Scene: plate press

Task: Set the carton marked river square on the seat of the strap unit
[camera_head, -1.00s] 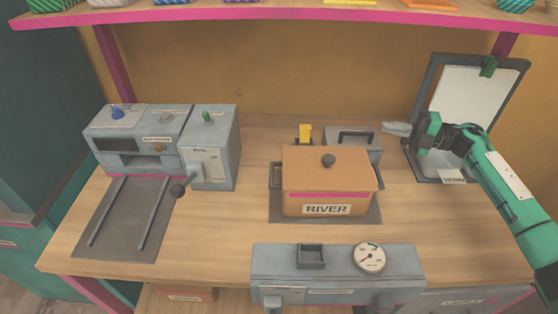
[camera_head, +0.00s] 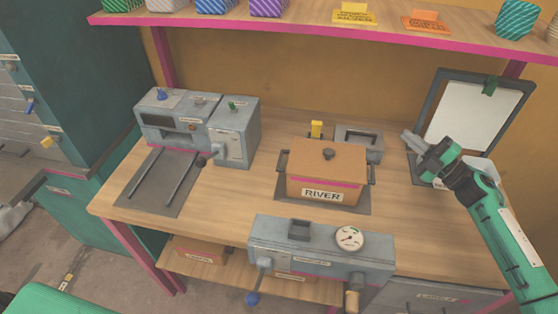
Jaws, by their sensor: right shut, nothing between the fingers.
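The carton marked RIVER (camera_head: 325,175) is a brown box with a dark knob on top and a pink band. It sits upright on a dark flat seat (camera_head: 348,209) at the middle of the bench, between dark side brackets. From this view it looks about square to the seat; its back edge is hidden. My left gripper is not in view.
A grey machine with rails (camera_head: 233,135) stands at the left. A grey gauge box (camera_head: 320,245) with levers is at the front edge. A clipboard (camera_head: 470,115) leans at the back right. A shelf (camera_head: 300,22) with goods crosses above. Bench wood left of the carton is clear.

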